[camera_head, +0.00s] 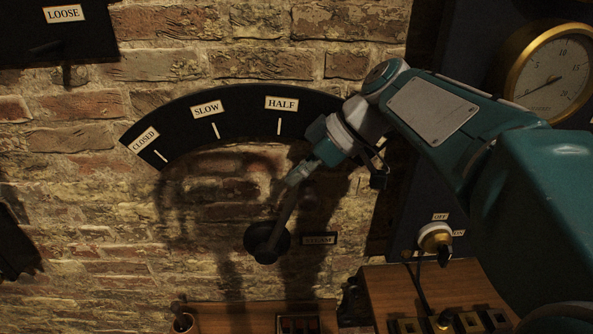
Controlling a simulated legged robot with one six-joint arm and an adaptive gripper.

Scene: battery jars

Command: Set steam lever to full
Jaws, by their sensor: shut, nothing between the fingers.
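The steam lever (282,219) is a dark bar rising from a round black hub (267,242) on the brick wall. It leans up and to the right, pointing right of the HALF mark. The curved black scale plate (240,105) above it shows CLOSED, SLOW and HALF labels; its right end is hidden behind my arm. My gripper (296,178) is shut, with its tips at the upper end of the lever. Whether they touch it I cannot tell. A small STEAM plate (319,239) sits right of the hub.
A brass-rimmed gauge (549,75) is at the upper right. An OFF/ON rotary switch (435,240) is on the dark panel at right. A wooden bench (410,283) stands at the lower right. A LOOSE plate (62,36) is at the upper left. The wall left of the lever is clear.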

